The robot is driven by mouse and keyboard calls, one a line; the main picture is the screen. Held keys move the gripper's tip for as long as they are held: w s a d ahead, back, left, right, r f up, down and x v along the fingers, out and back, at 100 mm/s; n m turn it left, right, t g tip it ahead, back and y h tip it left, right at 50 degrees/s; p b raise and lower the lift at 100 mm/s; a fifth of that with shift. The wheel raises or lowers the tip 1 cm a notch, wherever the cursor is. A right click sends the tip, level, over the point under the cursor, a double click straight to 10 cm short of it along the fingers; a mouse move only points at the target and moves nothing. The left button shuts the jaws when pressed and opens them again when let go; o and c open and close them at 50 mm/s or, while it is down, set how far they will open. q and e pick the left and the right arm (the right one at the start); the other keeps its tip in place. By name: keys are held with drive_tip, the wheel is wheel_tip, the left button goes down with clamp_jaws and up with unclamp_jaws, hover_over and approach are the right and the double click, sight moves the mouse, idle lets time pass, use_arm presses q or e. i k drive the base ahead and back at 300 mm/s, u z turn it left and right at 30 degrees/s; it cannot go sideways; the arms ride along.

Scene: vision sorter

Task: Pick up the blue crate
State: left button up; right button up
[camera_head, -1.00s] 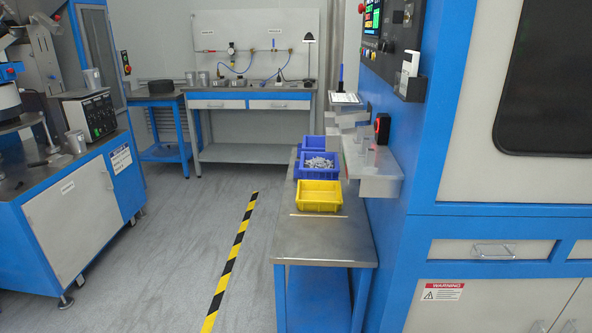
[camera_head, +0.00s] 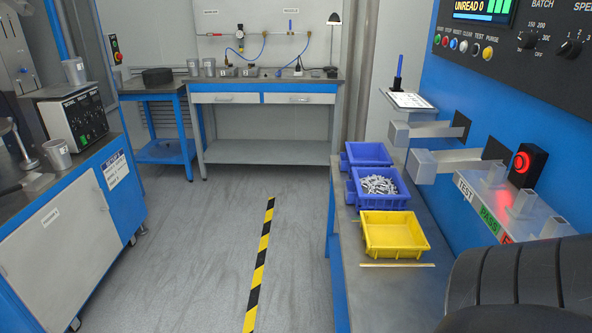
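A blue crate (camera_head: 381,201) filled with small metal parts stands on the steel bench at right of centre. Directly behind it stands a second blue crate (camera_head: 368,149), whose inside looks empty from here, though its near part is hidden by the front crate. Both are upright, and no gripper touches them. Neither my left nor my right gripper is in view.
A yellow crate (camera_head: 394,248) sits in front of the filled blue crate, with a thin yellow strip before it. Grey metal chutes (camera_head: 450,162) and a red-lit button box (camera_head: 527,165) jut from the machine beside the crates. Open floor (camera_head: 200,250) lies left of the bench.

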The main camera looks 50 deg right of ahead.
sight(370, 189)
drive_tip(key=z, duration=0.05)
drive_tip(key=i, duration=1.45)
drive_tip(key=z, duration=1.35)
drive_tip(key=i, duration=0.9)
drive_tip(key=z, duration=1)
